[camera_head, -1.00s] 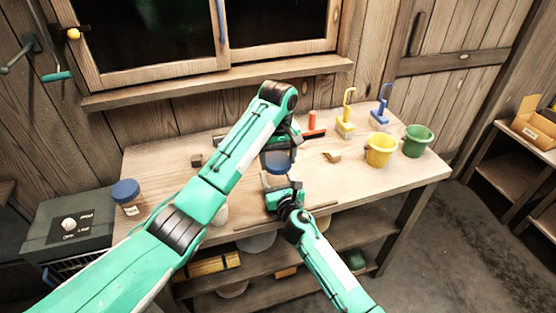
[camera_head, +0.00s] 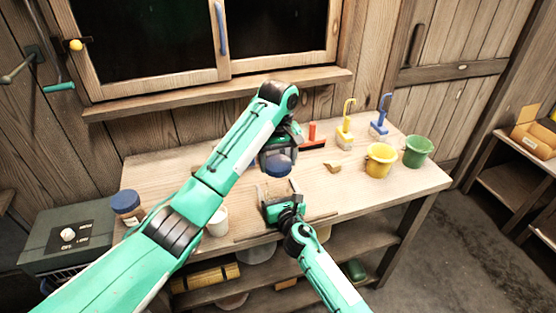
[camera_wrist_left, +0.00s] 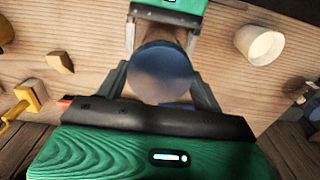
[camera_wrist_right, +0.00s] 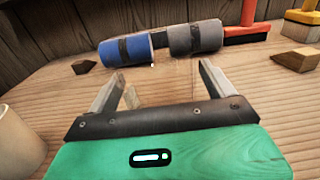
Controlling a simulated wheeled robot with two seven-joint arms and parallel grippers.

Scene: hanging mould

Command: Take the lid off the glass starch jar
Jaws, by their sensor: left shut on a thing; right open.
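My left gripper (camera_head: 277,158) is shut on a round blue lid (camera_wrist_left: 160,72), held above the table between the two grippers. The lid also shows in the head view (camera_head: 278,167). What lies under the lid is mostly hidden; clear glass cannot be made out with certainty. My right gripper (camera_head: 277,188) is open, just in front of and below the lid, with its fingers (camera_wrist_right: 118,85) apart and only a faint, unclear shape between them. Another jar with a blue lid (camera_head: 126,203) and brown contents stands at the table's left end.
A white cup (camera_head: 218,222) stands left of my right gripper. A blue roll (camera_wrist_right: 125,48) and a grey roll (camera_wrist_right: 195,38) lie behind. A red squeegee (camera_head: 312,140), wooden blocks, a yellow bucket (camera_head: 380,160) and a green bucket (camera_head: 418,152) are to the right.

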